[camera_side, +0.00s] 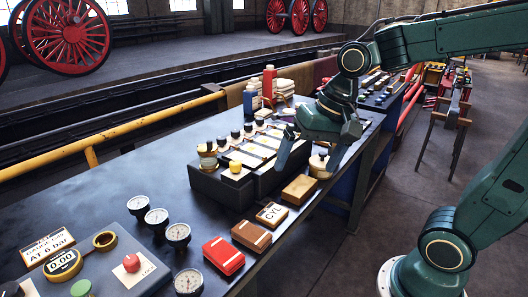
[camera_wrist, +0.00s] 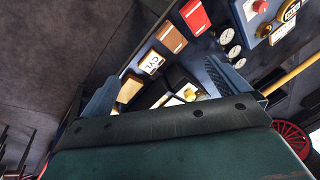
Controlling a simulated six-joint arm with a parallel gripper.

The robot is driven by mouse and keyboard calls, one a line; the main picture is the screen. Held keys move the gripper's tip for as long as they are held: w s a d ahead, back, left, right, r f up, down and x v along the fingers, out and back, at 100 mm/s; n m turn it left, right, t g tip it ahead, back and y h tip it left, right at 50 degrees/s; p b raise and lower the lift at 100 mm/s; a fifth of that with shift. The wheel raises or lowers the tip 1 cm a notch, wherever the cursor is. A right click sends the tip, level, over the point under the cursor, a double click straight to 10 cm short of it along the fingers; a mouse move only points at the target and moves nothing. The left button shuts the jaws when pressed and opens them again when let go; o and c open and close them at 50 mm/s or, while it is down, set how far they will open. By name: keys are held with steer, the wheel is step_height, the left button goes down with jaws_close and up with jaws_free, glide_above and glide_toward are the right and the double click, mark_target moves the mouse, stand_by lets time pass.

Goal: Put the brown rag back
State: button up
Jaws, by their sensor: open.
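A brown folded block with a pale stripe (camera_side: 251,236), seemingly the brown rag, lies near the bench's front edge. It also shows in the wrist view (camera_wrist: 171,37), beyond my fingertips. A similar red one (camera_side: 223,255) lies to its left. A "CYL" label (camera_side: 271,215) lies to its right, then a plain tan-brown block (camera_side: 299,189). My gripper (camera_side: 310,155) is open and empty, pointing down above the far right part of the bench. In the wrist view its fingers (camera_wrist: 162,72) are spread wide, with the label and tan block between them.
A dark stepped rack (camera_side: 222,187) with jars and pale panels stands behind the row of blocks. Several dial gauges (camera_side: 178,233) and a grey control panel (camera_side: 140,270) occupy the left. Blue and red bottles (camera_side: 269,82) stand at the back. Bare bench (camera_side: 110,190) lies left of the rack.

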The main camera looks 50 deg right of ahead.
steer(key=s+d+r+n+t+h, duration=0.1)
steer(key=s+n+t, duration=0.1)
steer(key=s+n, duration=0.4)
steer(key=shift+s+d+r+n, duration=0.15)
steer(key=shift+s+r+n, duration=0.2)
steer(key=shift+s, duration=1.25)
